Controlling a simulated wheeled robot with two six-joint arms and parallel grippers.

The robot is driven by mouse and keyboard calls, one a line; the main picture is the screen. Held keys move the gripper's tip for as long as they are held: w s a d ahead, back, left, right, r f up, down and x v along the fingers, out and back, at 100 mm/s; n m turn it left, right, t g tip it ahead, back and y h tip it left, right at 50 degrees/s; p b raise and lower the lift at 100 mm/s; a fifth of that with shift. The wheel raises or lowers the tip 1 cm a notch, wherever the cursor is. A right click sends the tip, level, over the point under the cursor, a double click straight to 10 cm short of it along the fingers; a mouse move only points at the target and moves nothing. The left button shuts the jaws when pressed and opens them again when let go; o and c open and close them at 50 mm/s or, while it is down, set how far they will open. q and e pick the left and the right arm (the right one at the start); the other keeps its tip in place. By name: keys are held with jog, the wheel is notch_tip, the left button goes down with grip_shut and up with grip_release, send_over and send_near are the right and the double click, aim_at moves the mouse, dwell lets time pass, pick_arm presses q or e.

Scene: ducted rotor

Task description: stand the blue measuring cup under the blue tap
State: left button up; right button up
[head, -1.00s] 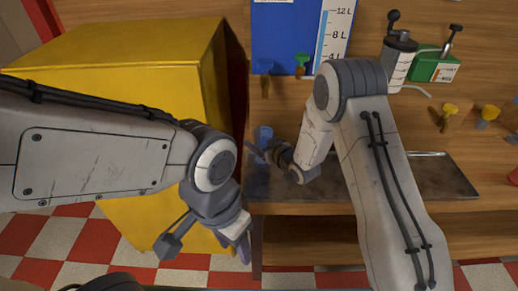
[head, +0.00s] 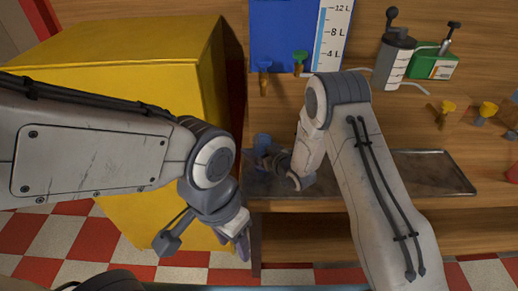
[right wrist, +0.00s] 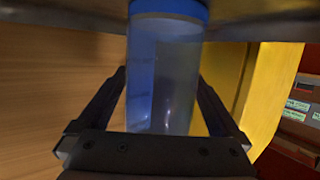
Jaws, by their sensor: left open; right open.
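The blue measuring cup (head: 262,143) stands on the left end of the metal tray (head: 435,170), below and in line with the blue tap (head: 264,76). My right gripper (head: 268,160) is at the cup, its fingers partly hidden in the head view. In the right wrist view the clear cup with a blue band (right wrist: 163,75) lies between the two spread fingers of my right gripper (right wrist: 162,85). Gaps show beside the cup there, though contact at the fingertips is hard to tell. My left gripper (head: 238,240) hangs empty in front of the yellow cabinet.
The yellow cabinet (head: 110,110) stands close left of the tray. A green tap (head: 300,60) is right of the blue one, under a blue tank (head: 285,30) with a litre scale. The tray's right part is clear.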

jog(key=shift+r, duration=0.3)
jog(key=shift+s+d, duration=0.25)
jog(key=shift+s, duration=0.05)
jog(key=b+v, duration=0.1)
jog(key=v, duration=1)
jog(key=s+r+g+h, duration=0.2)
jog(key=s+r+g, duration=0.1)
jog(key=s, duration=0.7)
jog(key=s+r+g+h, duration=0.2)
jog(key=s+r+g, duration=0.2)
jog(key=s, duration=0.6)
jog(key=s+r+g+h, duration=0.3)
jog(key=s+r+g, duration=0.1)
jog(key=s, duration=0.7)
jog(key=shift+a+r+g, duration=0.2)
jog(key=shift+a+g, duration=0.15)
jog(key=shift+g, duration=0.25)
